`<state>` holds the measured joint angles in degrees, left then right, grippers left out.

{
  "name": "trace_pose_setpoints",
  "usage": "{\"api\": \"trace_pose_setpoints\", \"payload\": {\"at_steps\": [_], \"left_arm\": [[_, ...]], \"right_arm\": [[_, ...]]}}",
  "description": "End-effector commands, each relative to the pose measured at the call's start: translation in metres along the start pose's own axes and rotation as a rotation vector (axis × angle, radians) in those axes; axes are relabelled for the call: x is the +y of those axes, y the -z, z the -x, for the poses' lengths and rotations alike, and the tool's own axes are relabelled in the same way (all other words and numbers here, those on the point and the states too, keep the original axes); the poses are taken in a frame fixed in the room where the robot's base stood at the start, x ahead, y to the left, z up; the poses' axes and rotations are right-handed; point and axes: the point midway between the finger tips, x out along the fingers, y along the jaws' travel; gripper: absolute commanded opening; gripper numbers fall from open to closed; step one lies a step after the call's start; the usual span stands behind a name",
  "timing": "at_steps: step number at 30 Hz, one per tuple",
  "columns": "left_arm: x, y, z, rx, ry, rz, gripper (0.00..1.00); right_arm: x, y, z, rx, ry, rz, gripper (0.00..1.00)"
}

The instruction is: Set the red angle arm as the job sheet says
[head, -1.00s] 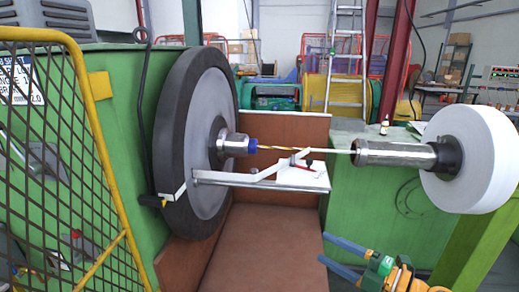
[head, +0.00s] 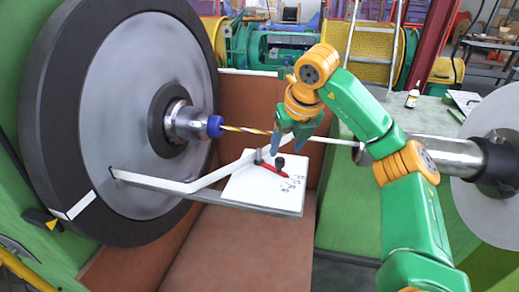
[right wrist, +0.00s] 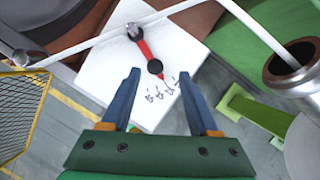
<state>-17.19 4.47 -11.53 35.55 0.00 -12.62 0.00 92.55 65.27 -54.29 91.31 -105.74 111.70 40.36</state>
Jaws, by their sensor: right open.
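The red angle arm (head: 271,169) is a short bar with a black knob (head: 280,161), lying on a white plate (head: 246,186) with small dark marks. It pivots at a grey post by its other end. In the right wrist view the red arm (right wrist: 143,46) slants from the post down to the black knob (right wrist: 155,67). My right gripper (head: 290,145) is open, with blue fingers pointing down just above the plate and the knob. In the right wrist view the knob appears between the open fingertips (right wrist: 160,74), not gripped. My left gripper is not in view.
A large grey disc with a dark rim (head: 128,100) stands at left. A yellow-striped rod (head: 246,129) and white cord run above the plate to a metal tube (head: 455,155) at right. A small bottle (head: 412,97) and white sheet (head: 464,100) lie on the green top.

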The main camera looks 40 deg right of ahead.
Motion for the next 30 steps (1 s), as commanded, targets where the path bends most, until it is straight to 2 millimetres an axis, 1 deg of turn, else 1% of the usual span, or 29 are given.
{"api": "trace_pose_setpoints", "payload": {"at_steps": [2,6,10,14,20,21,23,24,27,30], "left_arm": [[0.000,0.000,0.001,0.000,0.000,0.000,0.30],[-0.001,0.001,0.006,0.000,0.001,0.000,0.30],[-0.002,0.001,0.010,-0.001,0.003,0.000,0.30],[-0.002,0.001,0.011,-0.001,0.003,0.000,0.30],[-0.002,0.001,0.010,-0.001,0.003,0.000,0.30],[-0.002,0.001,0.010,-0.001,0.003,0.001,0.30],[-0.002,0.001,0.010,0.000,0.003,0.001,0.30],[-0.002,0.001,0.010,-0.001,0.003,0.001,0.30],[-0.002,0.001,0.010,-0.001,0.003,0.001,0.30],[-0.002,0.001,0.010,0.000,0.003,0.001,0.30]], "right_arm": [[-0.002,0.000,-0.008,0.002,0.010,-0.004,0.61],[-0.002,0.001,-0.036,0.006,0.008,-0.002,0.61],[-0.002,0.000,-0.058,0.004,0.006,-0.002,0.61],[-0.001,0.000,-0.068,0.001,0.004,-0.001,0.61],[-0.001,0.000,-0.070,0.000,0.003,-0.001,0.61],[-0.001,0.000,-0.070,0.000,0.003,-0.001,0.50],[-0.001,0.000,-0.070,0.000,0.003,-0.001,0.34],[-0.001,0.000,-0.070,0.000,0.002,-0.001,0.23],[-0.001,0.000,-0.069,0.000,0.002,0.000,0.00],[-0.001,0.000,-0.069,0.000,0.002,0.000,0.00]]}}
